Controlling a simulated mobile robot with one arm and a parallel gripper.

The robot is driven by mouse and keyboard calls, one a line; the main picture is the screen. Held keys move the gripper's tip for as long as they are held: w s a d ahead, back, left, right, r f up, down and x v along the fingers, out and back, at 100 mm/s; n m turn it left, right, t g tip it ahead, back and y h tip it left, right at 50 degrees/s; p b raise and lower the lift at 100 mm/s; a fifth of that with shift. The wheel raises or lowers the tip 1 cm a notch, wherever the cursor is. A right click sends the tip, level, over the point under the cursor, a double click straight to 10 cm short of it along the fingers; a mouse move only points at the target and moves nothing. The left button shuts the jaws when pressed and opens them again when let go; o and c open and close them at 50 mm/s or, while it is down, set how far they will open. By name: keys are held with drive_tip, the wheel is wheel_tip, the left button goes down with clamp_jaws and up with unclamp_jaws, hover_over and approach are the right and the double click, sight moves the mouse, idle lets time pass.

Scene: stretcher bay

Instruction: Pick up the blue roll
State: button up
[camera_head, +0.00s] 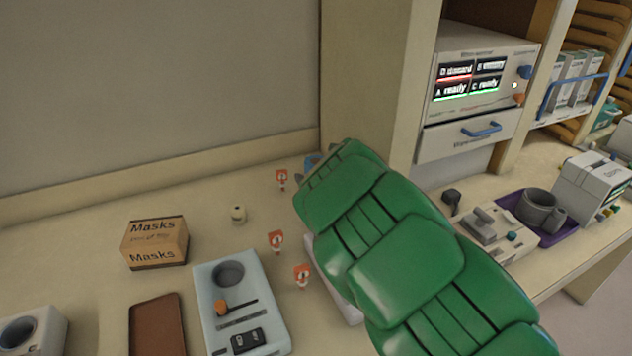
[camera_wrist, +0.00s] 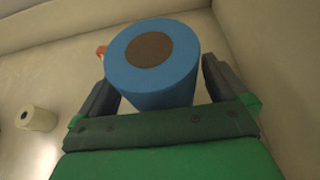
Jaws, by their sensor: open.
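The blue roll (camera_wrist: 178,82) stands in the wrist view with its brown core facing the camera. It sits between the two fingers of my gripper (camera_wrist: 160,85), which are apart, with a gap visible at least on the right side. In the head view only a small bit of the blue roll (camera_head: 312,160) shows past my green arm, which hides the rest. My gripper's tips (camera_head: 318,168) are mostly hidden there too, near the back of the counter beside the pillar.
Several orange-and-white tags (camera_head: 277,242) stand nearby. A Masks box (camera_head: 155,243) and a pale tray (camera_head: 245,335) are on the left. The wall and pillar (camera_head: 370,90) are close behind.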

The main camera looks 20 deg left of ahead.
drive_tip(key=shift+w+a, duration=0.1)
drive_tip(key=c, duration=1.2)
drive_tip(key=shift+o, duration=0.2)
